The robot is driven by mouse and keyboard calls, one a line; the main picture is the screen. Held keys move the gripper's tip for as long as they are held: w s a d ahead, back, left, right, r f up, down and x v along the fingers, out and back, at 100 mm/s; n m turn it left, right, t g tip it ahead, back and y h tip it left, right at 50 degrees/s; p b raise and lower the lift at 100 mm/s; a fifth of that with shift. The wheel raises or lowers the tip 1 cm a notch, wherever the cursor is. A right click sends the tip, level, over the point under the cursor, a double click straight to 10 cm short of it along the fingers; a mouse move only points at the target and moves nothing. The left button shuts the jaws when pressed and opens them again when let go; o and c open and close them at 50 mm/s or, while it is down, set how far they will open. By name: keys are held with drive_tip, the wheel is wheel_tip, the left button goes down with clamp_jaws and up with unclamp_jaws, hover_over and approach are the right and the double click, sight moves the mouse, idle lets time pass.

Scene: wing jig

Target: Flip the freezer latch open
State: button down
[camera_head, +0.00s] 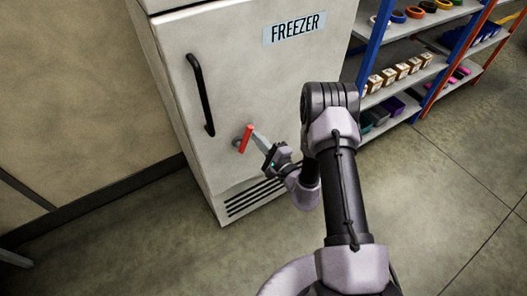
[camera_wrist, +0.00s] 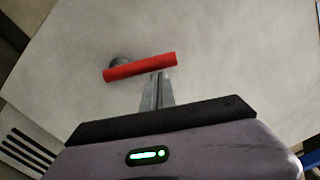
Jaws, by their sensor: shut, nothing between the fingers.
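The freezer (camera_head: 252,76) is a white cabinet with a "FREEZER" label (camera_head: 294,28) and a black vertical door handle (camera_head: 201,93). The latch is a red bar (camera_head: 246,138) on a grey pivot, low on the door below the handle. In the head view it stands near upright, tilted slightly. My gripper (camera_head: 256,134) is shut and empty, its fingertips close to the right side of the latch. In the wrist view the shut fingers (camera_wrist: 160,80) end at the red latch (camera_wrist: 140,67), near its right part. I cannot tell whether they touch it.
A vent grille (camera_head: 256,196) is at the door's bottom. A blue-framed shelf (camera_head: 400,55) with rings, small boxes and bins stands to the right of the freezer. A wall (camera_head: 75,90) is on the left. The floor in front (camera_head: 160,250) is clear.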

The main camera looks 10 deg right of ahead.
drive_tip(key=shift+a+r, duration=0.15)
drive_tip(key=shift+a, duration=0.05)
idle(0.6)
drive_tip(key=shift+d, duration=0.1)
drive_tip(key=s+d+f, duration=0.1)
drive_tip(key=s+d, duration=0.6)
drive_tip(key=s, duration=0.2)
drive_tip(key=shift+d+f, duration=0.15)
drive_tip(key=shift+f, duration=0.1)
